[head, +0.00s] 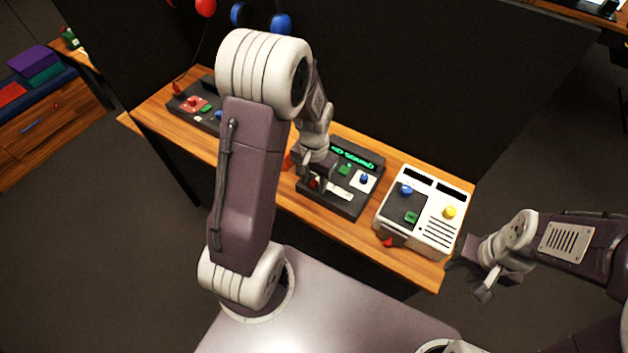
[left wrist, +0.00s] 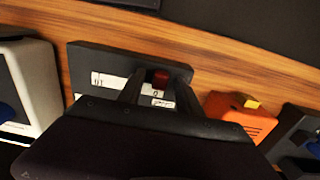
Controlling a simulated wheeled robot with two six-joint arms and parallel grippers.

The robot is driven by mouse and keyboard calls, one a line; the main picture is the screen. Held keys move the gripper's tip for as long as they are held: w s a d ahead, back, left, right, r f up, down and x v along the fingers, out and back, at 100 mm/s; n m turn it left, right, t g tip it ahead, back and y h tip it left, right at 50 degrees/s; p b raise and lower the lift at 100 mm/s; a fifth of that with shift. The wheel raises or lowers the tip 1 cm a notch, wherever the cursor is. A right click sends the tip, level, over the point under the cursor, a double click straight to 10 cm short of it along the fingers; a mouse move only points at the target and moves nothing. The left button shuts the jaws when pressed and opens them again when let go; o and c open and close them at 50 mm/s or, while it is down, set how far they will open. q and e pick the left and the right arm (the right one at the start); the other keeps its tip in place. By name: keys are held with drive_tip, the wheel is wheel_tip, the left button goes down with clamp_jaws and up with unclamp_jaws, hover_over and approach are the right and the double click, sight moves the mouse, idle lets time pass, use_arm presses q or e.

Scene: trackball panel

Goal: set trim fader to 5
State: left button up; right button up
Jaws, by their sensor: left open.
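The dark panel (head: 357,207) with a lit green display stands in the middle of the bench. A small red knob (head: 314,183) sits by a white scale strip (head: 337,192) on it; I cannot read a fader label or value. My left gripper (head: 316,186) is over this strip. In the left wrist view my left gripper (left wrist: 158,92) is open, with its two fingers on either side of the red knob (left wrist: 160,77). I cannot tell whether they touch it. My right gripper (head: 468,278) is open and empty beyond the bench's right end.
The same panel has a green knob (head: 345,170) and a blue knob (head: 364,179). A white panel (head: 432,232) stands to its right. An orange box (left wrist: 240,115) is close beside my left gripper. Another dark panel (head: 185,105) is at the bench's left end. A black wall rises behind.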

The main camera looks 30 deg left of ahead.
use_arm(q)
clamp_jaws()
idle(1.4)
